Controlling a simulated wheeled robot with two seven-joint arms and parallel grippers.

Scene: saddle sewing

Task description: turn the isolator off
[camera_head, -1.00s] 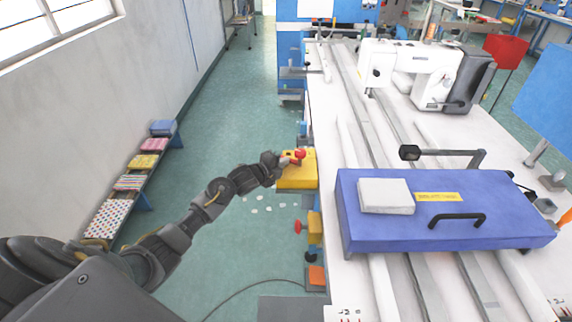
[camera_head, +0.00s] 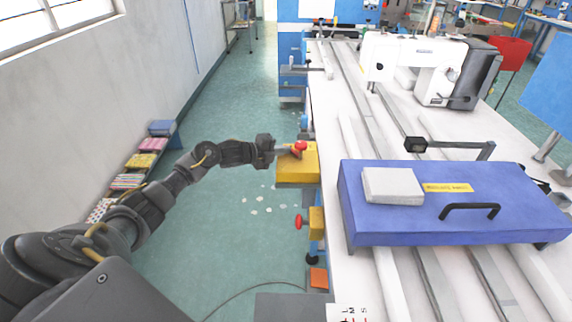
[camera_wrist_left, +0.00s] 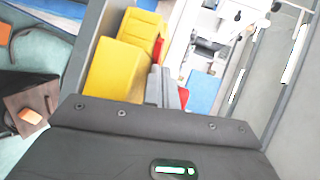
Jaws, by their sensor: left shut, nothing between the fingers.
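A yellow box (camera_head: 297,172) with a red knob (camera_head: 300,146) on top sits at the left edge of the long table, in the middle of the head view. It looks like the isolator. My left gripper (camera_head: 288,152) is shut and empty, its fingertips at the knob; I cannot tell whether they touch it. In the left wrist view the closed fingers (camera_wrist_left: 168,90) stand beside yellow housing (camera_wrist_left: 117,75), with red showing on both sides of them. The fingers partly hide the red part, so its setting cannot be read. My right gripper is out of view.
A second yellow box (camera_head: 316,228) with a red button (camera_head: 299,222) is nearer on the table's side. A blue case (camera_head: 445,222) and a white sewing machine (camera_head: 430,72) stand on the table. The green floor (camera_head: 225,240) left of the table is largely clear.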

